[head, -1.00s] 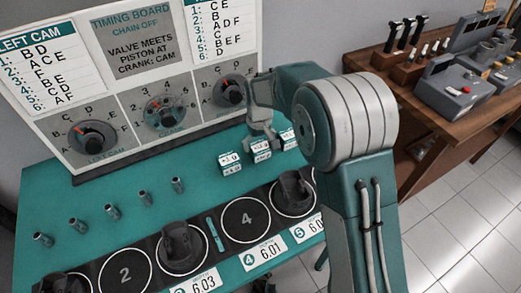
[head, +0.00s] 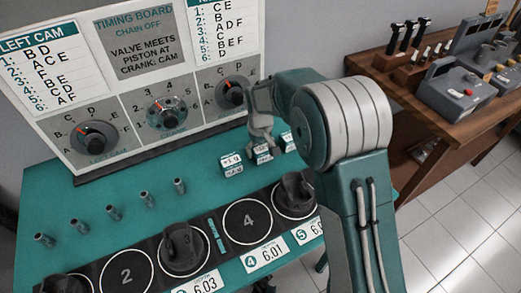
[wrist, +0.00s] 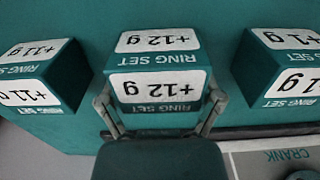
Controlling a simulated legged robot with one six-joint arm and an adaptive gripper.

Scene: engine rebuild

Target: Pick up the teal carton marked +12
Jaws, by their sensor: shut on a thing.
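The teal carton marked +12 (wrist: 158,62) is in the middle of the wrist view, with white "+12 g RING SET" labels seen upside down. My gripper (wrist: 160,104) has one finger on each side of this carton and is shut on it. In the head view my gripper (head: 262,143) reaches down onto the middle carton (head: 264,157) of a row of three on the teal bench. The carton appears to be at bench level; I cannot tell whether it is off the surface. My fingers partly hide it in the head view.
A carton marked +11 (wrist: 40,75) is close on the left in the wrist view. Another carton (wrist: 283,68), its number partly cut off, is on the right. The timing board (head: 150,80) stands behind. Black strip (head: 126,273) with pistons lies in front.

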